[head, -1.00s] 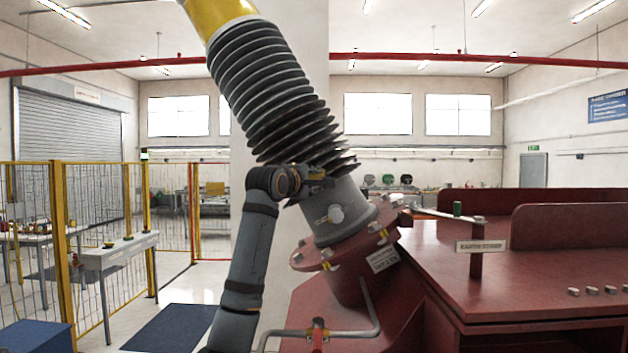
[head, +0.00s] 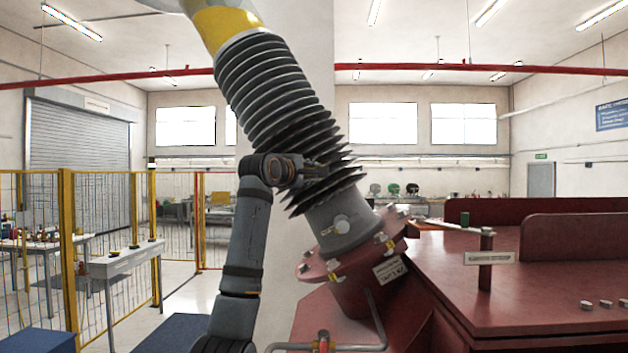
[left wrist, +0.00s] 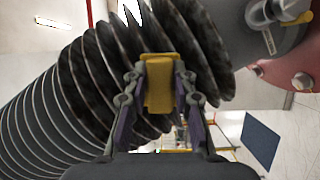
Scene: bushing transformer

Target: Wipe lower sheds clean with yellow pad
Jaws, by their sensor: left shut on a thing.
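The bushing (head: 285,110) leans to the upper left from its grey base on the red transformer, with a stack of dark ribbed sheds. The lower sheds (head: 338,178) look blackest, and dark patches show on them in the left wrist view (left wrist: 195,50). My left gripper (head: 320,172) is at the lower sheds. In the left wrist view its fingers (left wrist: 160,88) are shut on the yellow pad (left wrist: 160,85), which lies against or very close to the shed edges; contact cannot be told. My right gripper is not in view.
The red transformer tank (head: 560,270) fills the right side, with a labelled post (head: 486,258) on top. A bolted red flange (head: 350,262) and pipe (head: 375,320) lie below the bushing. Yellow mesh fencing (head: 110,220) and a small table (head: 125,260) stand at left.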

